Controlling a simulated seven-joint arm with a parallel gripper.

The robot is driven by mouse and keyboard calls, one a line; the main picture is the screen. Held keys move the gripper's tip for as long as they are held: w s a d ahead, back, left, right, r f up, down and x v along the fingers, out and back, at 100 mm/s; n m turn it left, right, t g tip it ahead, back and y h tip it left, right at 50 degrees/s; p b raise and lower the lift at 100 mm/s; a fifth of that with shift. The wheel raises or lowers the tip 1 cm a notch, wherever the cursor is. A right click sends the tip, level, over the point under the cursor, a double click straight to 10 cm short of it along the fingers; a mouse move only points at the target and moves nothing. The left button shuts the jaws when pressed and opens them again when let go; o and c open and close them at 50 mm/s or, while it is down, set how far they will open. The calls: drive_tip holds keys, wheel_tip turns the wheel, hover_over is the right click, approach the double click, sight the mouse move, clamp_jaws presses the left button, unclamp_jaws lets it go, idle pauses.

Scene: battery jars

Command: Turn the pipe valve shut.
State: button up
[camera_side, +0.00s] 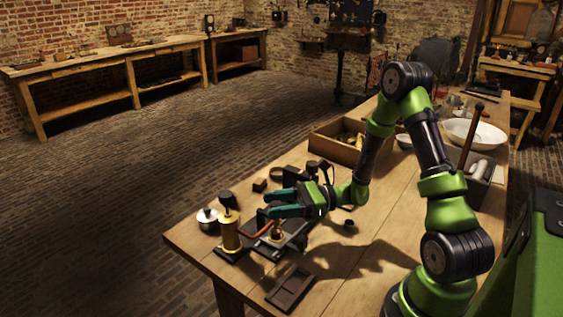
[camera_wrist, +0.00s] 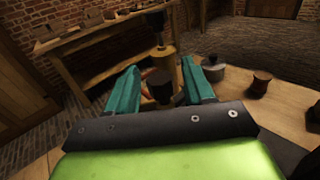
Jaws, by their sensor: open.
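My gripper (camera_side: 270,204) reaches left over the near end of the bench, its two teal fingers apart and empty. In the wrist view, a dark round piece (camera_wrist: 160,84) shows between the open fingers (camera_wrist: 160,67); I cannot tell for sure whether it is the valve handle, or whether either finger touches it. A brass cylinder (camera_side: 230,232) with a black top stands beyond the fingertips and also shows in the wrist view (camera_wrist: 163,62). A copper pipe (camera_side: 257,231) runs from it toward a small brass fitting (camera_side: 277,233) below the gripper. The fingers partly hide this area.
A silver lidded pot (camera_side: 207,219) stands left of the brass cylinder. A dark shallow tray (camera_side: 290,289) lies near the front edge. A wooden box (camera_side: 338,145) and a white bowl (camera_side: 473,134) are farther back.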

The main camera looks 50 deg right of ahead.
drive_tip(key=shift+w+a, duration=0.15)
drive_tip(key=shift+a, duration=0.1)
drive_tip(key=c, duration=0.9)
drive_tip(key=shift+n+g+y, duration=0.9)
drive_tip(key=shift+n+g, duration=0.25)
drive_tip(key=shift+g, duration=0.4)
drive_tip(key=shift+n+g+y, duration=0.9)
drive_tip(key=shift+n+g, duration=0.25)
drive_tip(key=shift+g, duration=0.4)
drive_tip(key=o, duration=0.9)
